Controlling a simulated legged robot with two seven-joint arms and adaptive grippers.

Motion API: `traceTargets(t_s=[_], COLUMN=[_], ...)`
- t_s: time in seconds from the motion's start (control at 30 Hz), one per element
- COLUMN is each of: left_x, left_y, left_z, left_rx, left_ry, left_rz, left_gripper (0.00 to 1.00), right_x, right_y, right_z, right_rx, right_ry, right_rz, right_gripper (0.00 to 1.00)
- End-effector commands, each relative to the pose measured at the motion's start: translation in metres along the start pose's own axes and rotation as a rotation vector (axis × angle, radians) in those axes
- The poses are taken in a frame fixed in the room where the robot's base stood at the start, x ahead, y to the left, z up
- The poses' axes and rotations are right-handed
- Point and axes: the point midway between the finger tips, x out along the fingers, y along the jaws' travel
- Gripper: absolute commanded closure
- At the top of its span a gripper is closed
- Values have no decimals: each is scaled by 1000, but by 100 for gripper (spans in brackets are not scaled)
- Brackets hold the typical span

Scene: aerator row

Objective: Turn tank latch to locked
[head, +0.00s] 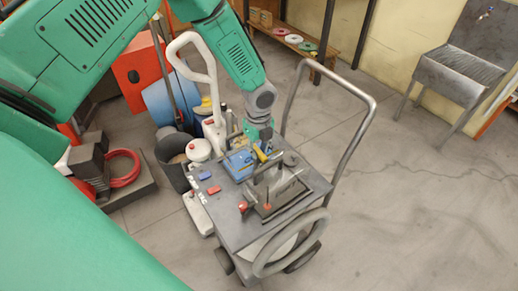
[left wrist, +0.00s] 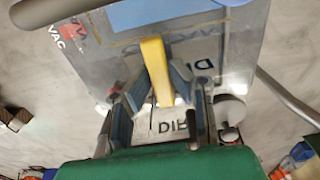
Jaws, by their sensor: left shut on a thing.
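A yellow lever (head: 260,154), apparently the tank latch, sits on top of the grey wheeled cart (head: 232,228), next to a blue plate (head: 238,166). In the left wrist view the yellow lever (left wrist: 156,68) stands between the fingers of my left gripper (left wrist: 158,92). The left gripper (head: 262,144) is shut on it, reaching down from above. Panel lettering reading "DIR" (left wrist: 173,128) shows behind and below the fingers. The lever's base and any locked mark are hidden or too small to read. My right gripper is not in view.
A red block (head: 214,190) and a blue block (head: 206,175) lie on the cart's left part. The floor to the right is clear.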

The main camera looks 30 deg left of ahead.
Motion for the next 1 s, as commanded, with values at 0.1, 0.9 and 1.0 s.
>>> traceTargets(t_s=[0.1, 0.9, 1.0], left_x=[-4, -7, -21], left_y=[-6, -2, -3], left_z=[2, 1, 2], left_rx=[9, 10, 9], left_ry=[-5, -2, -3], left_rz=[-15, -5, -8], left_gripper=[100, 64, 64], right_x=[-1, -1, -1], right_y=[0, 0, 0], right_z=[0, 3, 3], right_rx=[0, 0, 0], right_ry=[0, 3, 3], right_rz=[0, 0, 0], right_gripper=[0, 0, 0])
